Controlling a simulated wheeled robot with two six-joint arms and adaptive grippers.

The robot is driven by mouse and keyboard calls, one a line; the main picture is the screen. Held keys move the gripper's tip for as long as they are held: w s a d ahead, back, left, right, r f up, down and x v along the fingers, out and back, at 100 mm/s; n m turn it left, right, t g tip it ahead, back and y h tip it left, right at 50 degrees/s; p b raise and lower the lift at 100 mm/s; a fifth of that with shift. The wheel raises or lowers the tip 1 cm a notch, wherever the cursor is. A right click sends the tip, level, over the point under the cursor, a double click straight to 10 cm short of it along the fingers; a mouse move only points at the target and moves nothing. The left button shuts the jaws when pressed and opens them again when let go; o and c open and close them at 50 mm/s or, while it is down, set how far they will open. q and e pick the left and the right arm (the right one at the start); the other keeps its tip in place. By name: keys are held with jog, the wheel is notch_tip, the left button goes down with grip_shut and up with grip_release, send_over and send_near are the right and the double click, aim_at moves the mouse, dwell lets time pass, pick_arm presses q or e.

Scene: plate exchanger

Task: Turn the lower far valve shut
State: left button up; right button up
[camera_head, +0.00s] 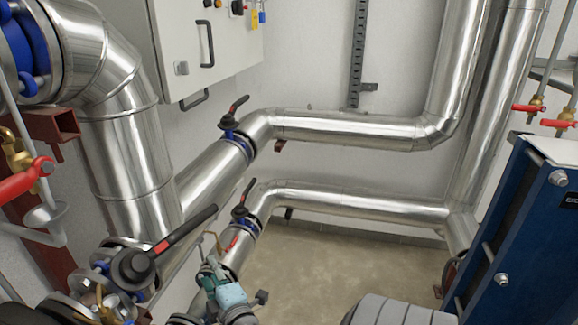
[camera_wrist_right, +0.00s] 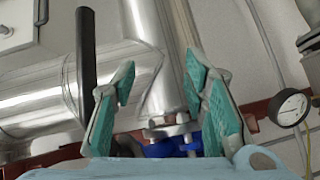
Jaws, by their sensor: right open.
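The lower far valve (camera_head: 240,212) is on the lower silver pipe in the head view, with a short black lever tilted up and blue flange parts below. My right gripper (camera_head: 213,278) has teal finger pads and a pale blue body. It appears below this valve in the picture, apart from its lever. In the right wrist view my right gripper (camera_wrist_right: 160,72) is open, with nothing between its fingers. A black lever (camera_wrist_right: 86,55) stands upright left of the fingers; I cannot tell which valve it belongs to. A blue flange (camera_wrist_right: 172,147) shows behind the fingers. My left gripper is not in view.
The upper far valve (camera_head: 229,122) sits on the pipe above. A nearer valve with a long black lever (camera_head: 180,235) is at lower left. A blue plate unit (camera_head: 525,235) stands at right. A gauge (camera_wrist_right: 291,108) is right of the fingers. The floor (camera_head: 335,265) is bare.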

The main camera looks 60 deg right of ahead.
jog(key=s+a+f+m+g+y+p, duration=0.1)
jog(key=s+f+g+y, duration=0.2)
jog(key=f, duration=0.8)
jog(key=s+a+f+m+g+p, duration=0.15)
jog(key=s+f, duration=0.25)
jog(key=f, duration=0.6)
jog(key=s+a+f+m+g+y, duration=0.1)
jog(key=s+f+m+g, duration=0.1)
jog(key=s+f, duration=0.5)
jog(key=s+a+f+m+g+y+p, duration=0.1)
jog(key=s+a+f+m+g, duration=0.1)
jog(key=s+f+g, duration=0.2)
jog(key=s+f, duration=0.3)
jog(key=s, duration=0.3)
jog(key=shift+s+a+y, duration=0.25)
jog(key=shift+s+y, duration=0.05)
